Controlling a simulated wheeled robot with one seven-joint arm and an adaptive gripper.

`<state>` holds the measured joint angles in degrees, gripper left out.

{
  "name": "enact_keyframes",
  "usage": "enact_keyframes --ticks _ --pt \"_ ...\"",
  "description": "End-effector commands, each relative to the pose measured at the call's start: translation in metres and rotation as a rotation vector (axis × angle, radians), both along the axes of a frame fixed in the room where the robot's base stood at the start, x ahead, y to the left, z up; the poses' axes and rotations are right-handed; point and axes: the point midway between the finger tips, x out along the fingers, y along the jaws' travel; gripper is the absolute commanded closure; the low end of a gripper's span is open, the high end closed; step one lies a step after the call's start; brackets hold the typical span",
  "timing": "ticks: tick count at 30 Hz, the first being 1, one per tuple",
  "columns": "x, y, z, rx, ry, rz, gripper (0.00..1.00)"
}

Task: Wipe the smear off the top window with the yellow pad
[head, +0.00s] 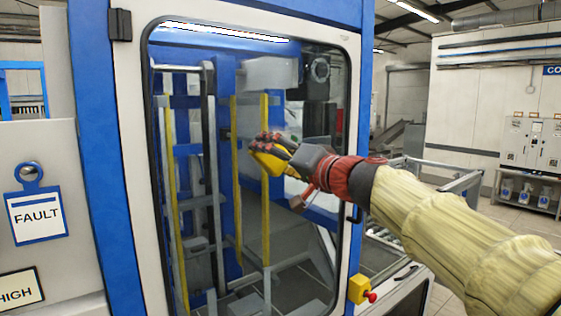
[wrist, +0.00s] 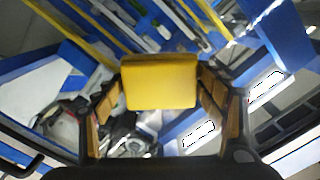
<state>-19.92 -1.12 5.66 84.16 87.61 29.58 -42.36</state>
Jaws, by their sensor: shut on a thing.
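My gripper (head: 272,146) is in front of the large framed window (head: 205,270) in the head view. It is shut on the yellow pad (wrist: 160,82), which sits between both fingers in the wrist view. In the head view the pad (head: 266,163) shows as a small yellow piece at the fingertips, partly hidden by them. I cannot tell whether the pad touches the glass. A pale grey patch (head: 270,73) shows above the gripper; I cannot tell whether it is the smear or something behind the glass.
A FAULT sign (head: 37,215) hangs at the left. Yellow and grey bars stand behind the glass. Open floor and cabinets (head: 533,142) lie to the right.

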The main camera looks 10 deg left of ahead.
Motion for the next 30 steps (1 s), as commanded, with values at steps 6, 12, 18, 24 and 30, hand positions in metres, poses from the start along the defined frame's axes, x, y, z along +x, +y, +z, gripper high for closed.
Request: enact_keyframes --ticks 6,12,18,24,30 --pt "-0.007 0.007 0.0 0.0 -0.001 0.001 0.49" --pt "-0.019 0.018 -0.001 0.0 -0.001 0.002 0.49" --pt "-0.027 0.026 0.0 0.0 0.0 0.001 0.49" --pt "-0.027 0.025 0.009 0.0 -0.002 0.001 0.49" --pt "-0.028 0.024 0.026 0.001 -0.003 0.0 0.49"
